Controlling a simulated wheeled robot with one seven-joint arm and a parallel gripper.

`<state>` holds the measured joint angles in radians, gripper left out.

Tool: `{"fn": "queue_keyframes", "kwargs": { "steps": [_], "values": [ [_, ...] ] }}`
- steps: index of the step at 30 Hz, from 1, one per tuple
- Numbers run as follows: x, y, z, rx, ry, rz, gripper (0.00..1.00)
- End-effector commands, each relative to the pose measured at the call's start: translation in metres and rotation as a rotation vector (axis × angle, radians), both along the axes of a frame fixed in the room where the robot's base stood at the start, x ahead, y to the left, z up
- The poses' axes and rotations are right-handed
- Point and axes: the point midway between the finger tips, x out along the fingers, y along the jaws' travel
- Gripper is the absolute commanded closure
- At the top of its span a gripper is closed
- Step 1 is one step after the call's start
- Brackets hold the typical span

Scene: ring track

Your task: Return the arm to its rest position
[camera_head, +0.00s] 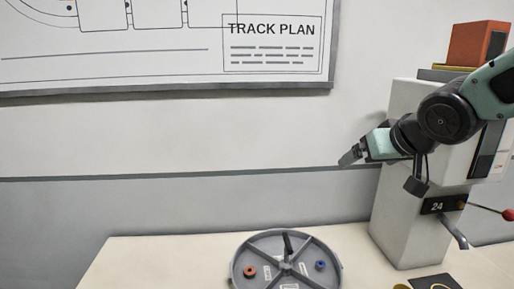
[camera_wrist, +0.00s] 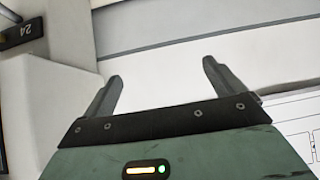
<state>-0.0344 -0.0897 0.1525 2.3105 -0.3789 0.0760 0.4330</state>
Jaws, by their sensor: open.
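My gripper (camera_head: 350,157) is raised in front of the wall, above the table and to the left of the grey machine. In the wrist view my gripper (camera_wrist: 155,90) shows two dark fingers set wide apart, with nothing between them. It is open and empty. My arm comes in from the right edge of the head view, bends at a dark joint and covers part of the machine.
A grey machine (camera_head: 391,218) marked 24 stands on the table (camera_head: 165,262) at the right. A round divided tray (camera_head: 237,269) holds an orange piece (camera_head: 249,272) and a blue piece (camera_head: 320,265). A track plan board (camera_head: 180,70) hangs on the wall. The table's left part is clear.

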Motion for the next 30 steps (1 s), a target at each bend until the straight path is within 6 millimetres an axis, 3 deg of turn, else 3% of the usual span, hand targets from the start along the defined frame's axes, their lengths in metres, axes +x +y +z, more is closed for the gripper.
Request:
{"fn": "queue_keyframes", "kwargs": {
  "steps": [1, 6, 12, 18, 21, 30],
  "values": [
    [-0.024, 0.024, -0.021, -0.025, 0.084, 0.053, 0.06],
    [-0.112, 0.076, -0.078, -0.121, 0.354, 0.223, 0.06],
    [-0.204, 0.101, -0.114, -0.217, 0.594, 0.398, 0.06],
    [-0.280, 0.105, -0.134, -0.298, 0.786, 0.550, 0.06],
    [-0.276, 0.105, -0.161, -0.293, 0.778, 0.539, 0.06],
    [-0.274, 0.105, -0.217, -0.295, 0.776, 0.539, 0.06]
  ]
}}
